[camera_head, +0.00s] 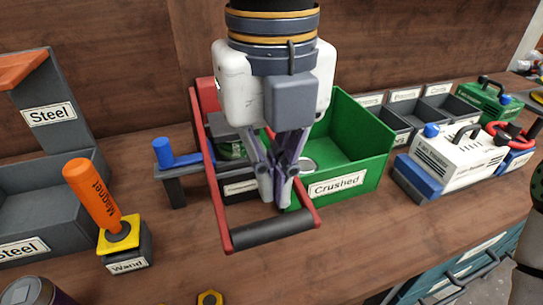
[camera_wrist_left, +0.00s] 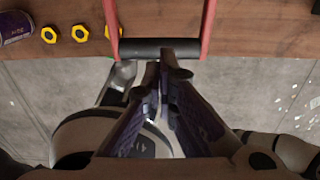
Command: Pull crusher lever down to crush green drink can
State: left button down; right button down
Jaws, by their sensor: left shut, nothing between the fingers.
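The crusher's red lever (camera_head: 209,170) is a frame with two side arms and a black handle bar (camera_head: 272,229) at its near end, low over the table. The handle bar also shows in the left wrist view (camera_wrist_left: 160,47). My left gripper (camera_head: 278,203) points down, shut and empty, its fingertips between the lever's side arms and just beyond the bar in the head view. In the left wrist view its fingertips (camera_wrist_left: 162,75) appear close to the bar; I cannot tell whether they touch. A green can (camera_head: 231,149) is partly visible in the crusher, largely hidden by gripper and lever.
The magnet wand (camera_head: 93,195) stands upright at left, before the grey Steel bin (camera_head: 60,186). A yellow nut (camera_head: 210,299) lies in front. Devices (camera_head: 455,155) stand at right.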

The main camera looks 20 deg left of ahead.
aim_at(272, 220)
pick_arm(q)
jog(key=shift+s+d+f, duration=0.1)
jog(key=shift+f, duration=1.2)
jog(key=shift+w+f, duration=0.15)
jog(key=shift+f, duration=0.8)
jog(key=shift+w+f, duration=0.1)
jog(key=shift+f, duration=0.85)
jog(key=shift+r, duration=3.55)
